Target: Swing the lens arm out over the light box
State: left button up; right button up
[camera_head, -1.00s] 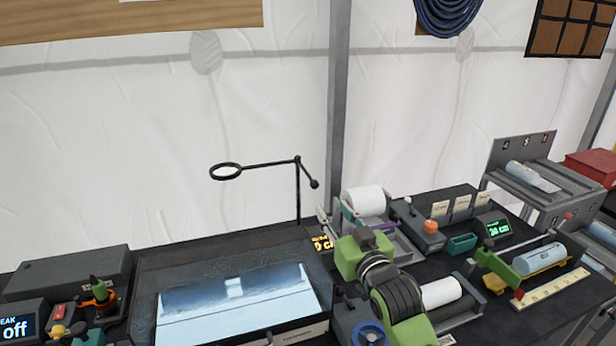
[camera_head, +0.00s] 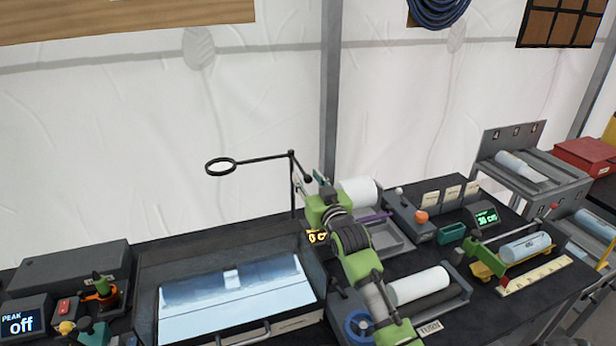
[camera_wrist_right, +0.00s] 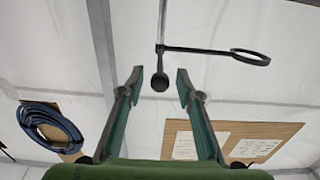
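The lens arm (camera_head: 260,159) is a thin black bar on an upright black post behind the light box (camera_head: 150,305). Its ring lens (camera_head: 221,167) is at the left end, and a short end with a black knob (camera_wrist_right: 160,82) is at the right. The light box has a bright, bluish lit top. My right gripper (camera_head: 309,181) is raised at the knob. In the right wrist view its fingers (camera_wrist_right: 160,77) are open, with the knob showing between the tips; I see no clear contact. My left gripper is not in view.
A white roll (camera_head: 359,192) stands close to my right gripper, and another white roll (camera_head: 418,285) lies beside my forearm. A dark box (camera_head: 75,268) and a panel reading "off" (camera_head: 22,324) are at the left. The space above the light box is clear.

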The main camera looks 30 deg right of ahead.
jog(key=shift+w, duration=0.15)
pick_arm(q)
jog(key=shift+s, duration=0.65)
pick_arm(e)
grip_shut()
